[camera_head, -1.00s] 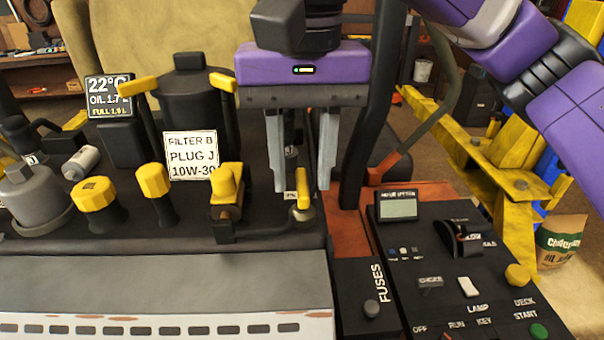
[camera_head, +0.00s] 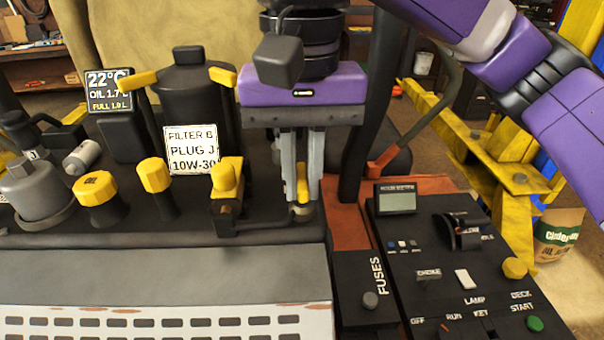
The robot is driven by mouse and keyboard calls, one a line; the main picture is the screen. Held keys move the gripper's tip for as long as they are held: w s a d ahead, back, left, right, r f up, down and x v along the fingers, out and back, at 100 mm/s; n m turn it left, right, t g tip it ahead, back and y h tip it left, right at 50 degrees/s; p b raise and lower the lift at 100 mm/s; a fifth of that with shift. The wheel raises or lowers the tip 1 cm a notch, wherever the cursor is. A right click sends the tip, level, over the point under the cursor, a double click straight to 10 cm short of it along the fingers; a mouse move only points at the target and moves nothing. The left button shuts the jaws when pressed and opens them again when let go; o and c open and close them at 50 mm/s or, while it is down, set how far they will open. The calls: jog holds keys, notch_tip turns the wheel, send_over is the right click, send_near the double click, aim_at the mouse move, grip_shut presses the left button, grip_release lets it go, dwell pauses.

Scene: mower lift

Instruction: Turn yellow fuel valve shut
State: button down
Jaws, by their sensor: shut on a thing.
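The yellow fuel valve lever (camera_head: 302,184) stands upright on a small round base at the right end of the engine deck. My gripper (camera_head: 302,192) points down from above with its two grey fingers on either side of the lever. The fingers are close together and shut on the lever. The fingers partly hide the lever's sides, and its upper end is between them.
A yellow-topped fitting (camera_head: 227,180) with a black pipe stands just left of the valve. Yellow caps (camera_head: 98,189) and a white label card (camera_head: 192,149) are further left. The control panel (camera_head: 450,260) with switches lies to the right. A black upright post (camera_head: 366,120) rises close to my gripper's right.

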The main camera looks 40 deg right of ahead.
jog(key=shift+b, duration=0.35)
jog(key=m+b, duration=0.3)
jog(key=shift+f, duration=0.2)
jog(key=m+b, duration=0.4)
jog(key=m, duration=0.1)
jog(key=shift+r+m, duration=0.15)
jog(key=shift+m, duration=0.15)
jog(key=m+b, duration=0.1)
jog(key=m, duration=0.3)
jog(key=shift+b, duration=0.4)
jog(key=m+b, duration=0.1)
jog(key=m, duration=0.4)
jog(key=shift+r, duration=0.1)
jog(key=shift+m, duration=0.3)
jog(key=c, duration=1.5)
grip_release()
jog(key=shift+o, duration=0.2)
jog(key=shift+r, duration=0.1)
